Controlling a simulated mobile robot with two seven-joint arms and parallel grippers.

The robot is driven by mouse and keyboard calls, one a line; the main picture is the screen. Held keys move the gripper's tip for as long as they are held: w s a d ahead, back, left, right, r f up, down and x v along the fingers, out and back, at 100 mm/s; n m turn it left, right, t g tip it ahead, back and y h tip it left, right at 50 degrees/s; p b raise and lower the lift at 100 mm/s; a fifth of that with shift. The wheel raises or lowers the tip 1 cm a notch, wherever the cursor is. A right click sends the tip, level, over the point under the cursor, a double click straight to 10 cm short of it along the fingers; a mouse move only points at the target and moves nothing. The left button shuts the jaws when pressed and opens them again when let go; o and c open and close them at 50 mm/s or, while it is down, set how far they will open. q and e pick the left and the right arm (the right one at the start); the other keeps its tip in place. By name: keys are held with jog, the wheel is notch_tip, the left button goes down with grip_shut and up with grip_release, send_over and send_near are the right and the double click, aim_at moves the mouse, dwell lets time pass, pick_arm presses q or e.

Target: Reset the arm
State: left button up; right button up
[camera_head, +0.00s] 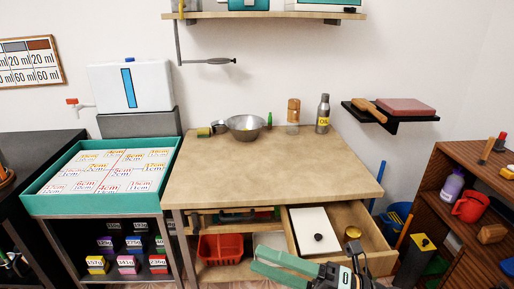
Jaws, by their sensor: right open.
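My right gripper (280,268) is at the bottom centre of the head view. Its two green fingers point left and are spread apart, with nothing between them. It is in front of the open drawer (366,226) under the wooden table (260,175). The drawer holds a white board or box with a black knob (314,222) and a small yellow-lidded jar (352,232). My left gripper is not in view.
A metal bowl (245,127), a jar (293,115) and an oil bottle (323,114) stand at the table's back. The table's front is clear. A teal tray (35,207) stands left, a brown shelf (437,170) right. A red basket (220,248) sits below the table.

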jog(key=w+d+f+m+t+h, duration=0.2)
jog(key=d+f+m+t+h, duration=0.45)
jog(key=m, duration=0.55)
jog(key=w+d+f+m+t+h, duration=0.2)
jog(key=d+f+m+t+h, duration=0.15)
jog(key=f+m+h, duration=0.65)
jog(key=s+d+f+m+g, duration=0.2)
jog(key=s+f+m+g, duration=0.65)
jog(key=s+f, duration=0.65)
pick_arm(q)
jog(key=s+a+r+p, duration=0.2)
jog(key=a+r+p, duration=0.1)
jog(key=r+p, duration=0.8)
jog(key=p, duration=0.5)
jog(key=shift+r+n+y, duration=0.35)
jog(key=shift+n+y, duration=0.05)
pick_arm(e)
notch_tip(320, 180, up, 11)
jog(key=d+m+t, duration=0.2)
jog(key=shift+w+d+h, duration=0.15)
jog(key=shift+d+h, duration=0.15)
jog(key=shift+h, duration=0.05)
jog(key=shift+r, duration=0.1)
